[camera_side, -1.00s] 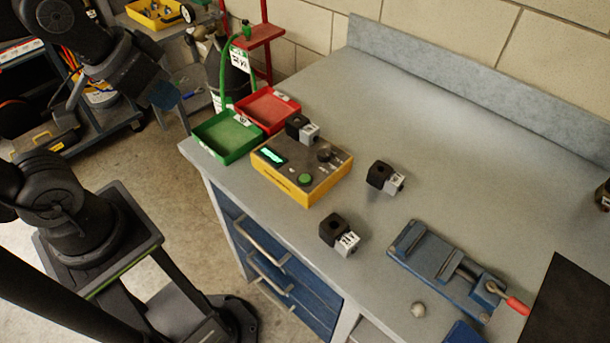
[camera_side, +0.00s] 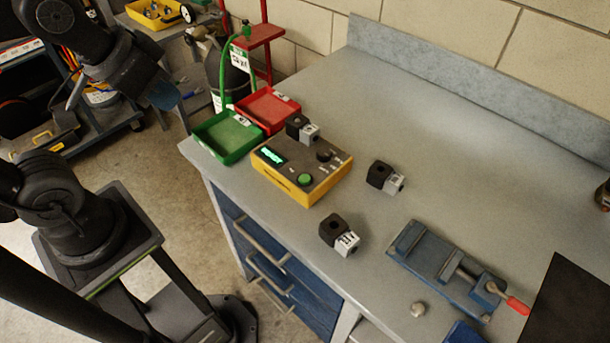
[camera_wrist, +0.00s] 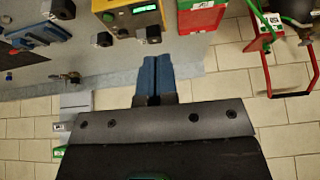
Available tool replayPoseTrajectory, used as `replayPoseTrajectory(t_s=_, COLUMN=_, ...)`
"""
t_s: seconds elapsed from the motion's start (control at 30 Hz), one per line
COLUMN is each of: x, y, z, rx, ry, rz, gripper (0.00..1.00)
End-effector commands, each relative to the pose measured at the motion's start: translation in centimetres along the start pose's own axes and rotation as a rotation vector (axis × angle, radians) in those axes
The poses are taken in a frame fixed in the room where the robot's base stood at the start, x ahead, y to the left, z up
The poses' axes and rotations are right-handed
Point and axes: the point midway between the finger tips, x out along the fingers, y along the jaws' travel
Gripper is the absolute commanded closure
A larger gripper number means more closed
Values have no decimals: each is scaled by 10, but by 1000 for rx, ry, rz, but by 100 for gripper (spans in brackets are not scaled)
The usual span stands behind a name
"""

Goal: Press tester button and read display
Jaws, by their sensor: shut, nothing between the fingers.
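The tester (camera_side: 320,188) is a yellow box with a dark top panel, standing on the bench near its left front edge. Its green button (camera_side: 304,180) is at the front of the panel, and a dark knob sits behind it. Its display (camera_side: 272,155) is lit green, but the characters are too small to read. The tester shows at the top of the wrist view (camera_wrist: 146,19), with its display lit. My gripper (camera_side: 168,96), with blue fingers, is shut and empty, raised well to the left of the tester and touching nothing. The fingers also show in the wrist view (camera_wrist: 154,78).
A green tray (camera_side: 228,153) and a red tray (camera_side: 268,122) stand behind and left of the tester. One black-and-grey block (camera_side: 296,124) sits at its back edge; two others (camera_side: 380,174) (camera_side: 334,228) lie to the right. A blue vise (camera_side: 435,255) is farther right. The back of the bench is clear.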

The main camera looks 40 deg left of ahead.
Motion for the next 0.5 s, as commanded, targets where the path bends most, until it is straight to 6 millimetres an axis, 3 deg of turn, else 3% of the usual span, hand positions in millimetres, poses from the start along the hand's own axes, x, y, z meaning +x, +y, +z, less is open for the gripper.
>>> replayPoseTrajectory(t_s=0.33, x=0, y=0, z=0, rx=15, ry=-1, rz=-2, gripper=100)
replayPoseTrajectory(t_s=0.5, x=7, y=0, z=-7, rx=222, ry=-13, rz=-31, gripper=100)
